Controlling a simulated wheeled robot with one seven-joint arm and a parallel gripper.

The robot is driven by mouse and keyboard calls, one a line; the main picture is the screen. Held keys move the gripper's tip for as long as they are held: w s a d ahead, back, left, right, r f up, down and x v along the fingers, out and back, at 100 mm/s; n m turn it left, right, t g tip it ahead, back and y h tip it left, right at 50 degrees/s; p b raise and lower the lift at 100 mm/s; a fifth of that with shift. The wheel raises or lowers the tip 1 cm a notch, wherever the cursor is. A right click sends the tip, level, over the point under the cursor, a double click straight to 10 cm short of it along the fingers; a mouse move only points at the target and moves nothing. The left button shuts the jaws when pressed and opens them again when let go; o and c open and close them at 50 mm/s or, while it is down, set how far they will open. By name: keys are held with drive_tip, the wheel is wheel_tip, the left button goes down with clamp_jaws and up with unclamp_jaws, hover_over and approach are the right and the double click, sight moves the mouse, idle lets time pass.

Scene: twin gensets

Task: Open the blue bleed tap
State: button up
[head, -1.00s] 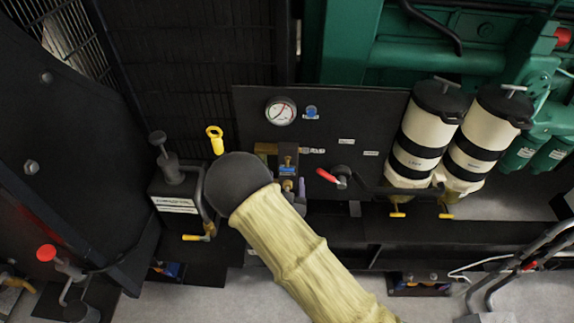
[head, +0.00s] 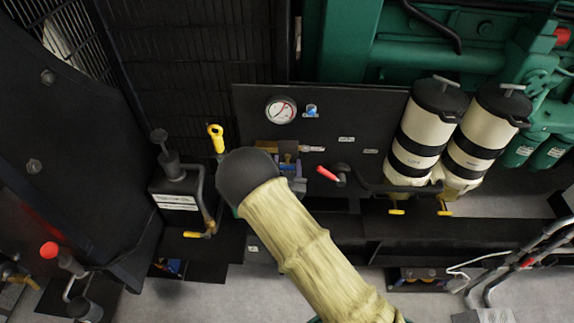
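In the head view my arm, in a pale yellow sleeve with a dark rounded end, reaches up from the bottom to the middle of the black panel (head: 366,113). It covers my gripper, so the fingers do not show. Just right of the dark end is a small brass and purple-blue fitting (head: 290,166), partly hidden by my arm. I cannot tell whether this is the blue bleed tap, or whether my gripper touches it.
A pressure gauge (head: 281,110) is on the panel. A red lever (head: 328,174) is close to the right of my arm. A yellow ring handle (head: 216,139) stands close to the left, above a black pump unit (head: 177,192). Two cream filters (head: 422,135) stand at right.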

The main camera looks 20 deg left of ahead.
drive_tip(key=shift+n, duration=0.4)
drive_tip(key=n+b, duration=0.2)
drive_tip(key=n, duration=0.7)
drive_tip(key=shift+b, duration=0.4)
drive_tip(key=n, duration=0.3)
drive_tip(key=shift+n, duration=0.3)
drive_tip(key=n, duration=0.4)
drive_tip(key=shift+r, duration=0.1)
drive_tip(key=n, duration=0.5)
drive_tip(key=shift+n, duration=0.3)
drive_tip(key=o, duration=0.9)
